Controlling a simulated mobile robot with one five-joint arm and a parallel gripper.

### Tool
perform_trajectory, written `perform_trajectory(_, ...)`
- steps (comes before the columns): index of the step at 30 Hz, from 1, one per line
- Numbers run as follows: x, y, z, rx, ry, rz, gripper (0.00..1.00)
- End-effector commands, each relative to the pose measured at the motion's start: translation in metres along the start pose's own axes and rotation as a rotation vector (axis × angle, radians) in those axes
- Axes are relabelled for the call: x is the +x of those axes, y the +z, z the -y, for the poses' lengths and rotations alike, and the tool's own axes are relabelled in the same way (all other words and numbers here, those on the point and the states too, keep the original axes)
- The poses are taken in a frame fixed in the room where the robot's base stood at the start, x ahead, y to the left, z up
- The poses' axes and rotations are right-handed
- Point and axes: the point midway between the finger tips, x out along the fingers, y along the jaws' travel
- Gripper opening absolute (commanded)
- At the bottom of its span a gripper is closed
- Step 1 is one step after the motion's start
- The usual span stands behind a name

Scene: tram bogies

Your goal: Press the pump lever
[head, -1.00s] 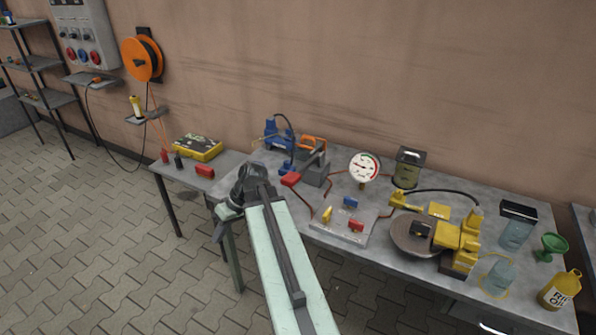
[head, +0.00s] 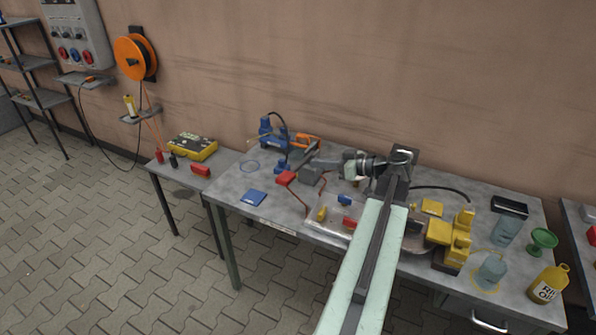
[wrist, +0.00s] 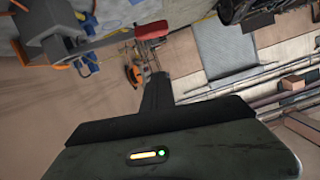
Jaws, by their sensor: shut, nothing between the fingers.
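The pump is a grey block (head: 312,176) near the middle of the table, and its lever ends in a red grip (head: 286,178) on the left. The lever is raised, slanting over the block. In the wrist view the red grip (wrist: 152,30) shows at top centre, with the lever bar (wrist: 95,45) running left to the grey block (wrist: 40,25). My gripper (head: 322,167) comes in from the right, pointing left, close to the block and overlapping it in the picture. Its fingers (wrist: 157,82) are shut and empty, apart from the red grip. Contact with the block cannot be told.
A blue vice (head: 272,135) and an orange tool (head: 305,140) stand behind the pump. A blue pad (head: 254,198) lies left on bare table. The plate with small levers (head: 322,213) is in front. Yellow equipment (head: 450,240) and glassware (head: 492,270) stand right. The gauge is mostly hidden.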

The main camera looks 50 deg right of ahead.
Motion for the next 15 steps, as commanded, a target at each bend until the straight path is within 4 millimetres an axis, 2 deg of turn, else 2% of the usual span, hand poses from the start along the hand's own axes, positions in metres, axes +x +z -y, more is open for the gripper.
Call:
perform_trajectory(5,0.027,0.003,0.001,0.000,-0.003,0.001,0.00)
perform_trajectory(15,0.102,0.003,0.000,0.000,-0.003,0.002,0.00)
